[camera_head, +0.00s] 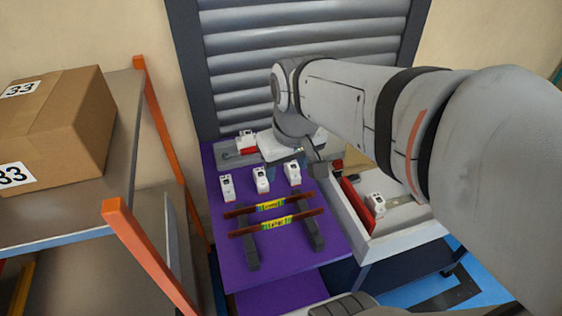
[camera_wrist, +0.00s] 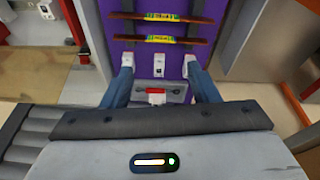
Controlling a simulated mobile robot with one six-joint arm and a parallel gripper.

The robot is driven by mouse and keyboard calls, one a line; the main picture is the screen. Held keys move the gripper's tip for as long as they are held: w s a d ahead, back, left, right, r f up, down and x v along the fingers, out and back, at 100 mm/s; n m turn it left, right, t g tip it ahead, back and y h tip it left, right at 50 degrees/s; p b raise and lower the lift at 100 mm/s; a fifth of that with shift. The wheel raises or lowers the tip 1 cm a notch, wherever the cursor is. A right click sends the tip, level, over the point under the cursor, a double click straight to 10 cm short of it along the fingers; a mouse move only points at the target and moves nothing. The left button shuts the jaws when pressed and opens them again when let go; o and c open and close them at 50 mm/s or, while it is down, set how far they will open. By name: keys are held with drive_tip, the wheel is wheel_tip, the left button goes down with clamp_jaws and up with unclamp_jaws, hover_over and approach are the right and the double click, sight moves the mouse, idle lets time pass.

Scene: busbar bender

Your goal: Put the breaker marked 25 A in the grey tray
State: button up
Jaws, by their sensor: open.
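Three white breakers stand in a row on the purple table: a left one (camera_head: 228,187), a middle one (camera_head: 261,179) and a right one (camera_head: 292,173). Their ratings are too small to read, so I cannot tell which is 25 A. The grey tray (camera_head: 226,160) lies at the table's back left, with a white breaker (camera_head: 246,140) and a red item in or beside it. My gripper (camera_wrist: 158,72) is open and empty above the back of the table. In the wrist view the middle breaker (camera_wrist: 160,65) shows between the fingertips; the fingers partly hide its neighbours.
Two brown bars with yellow labels (camera_head: 272,206) rest on dark supports in front of the breakers. A pale open tray (camera_head: 350,213) at the right holds another breaker (camera_head: 376,204) and a red strip. An orange-posted shelf with a cardboard box (camera_head: 60,125) stands left.

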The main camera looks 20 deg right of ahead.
drive_tip(key=shift+m, duration=0.8)
drive_tip(key=s+f, duration=0.2)
drive_tip(key=s, duration=0.1)
drive_tip(key=s+f, duration=0.1)
drive_tip(key=s, duration=0.1)
drive_tip(key=shift+d, duration=0.1)
drive_tip(key=shift+c, duration=0.3)
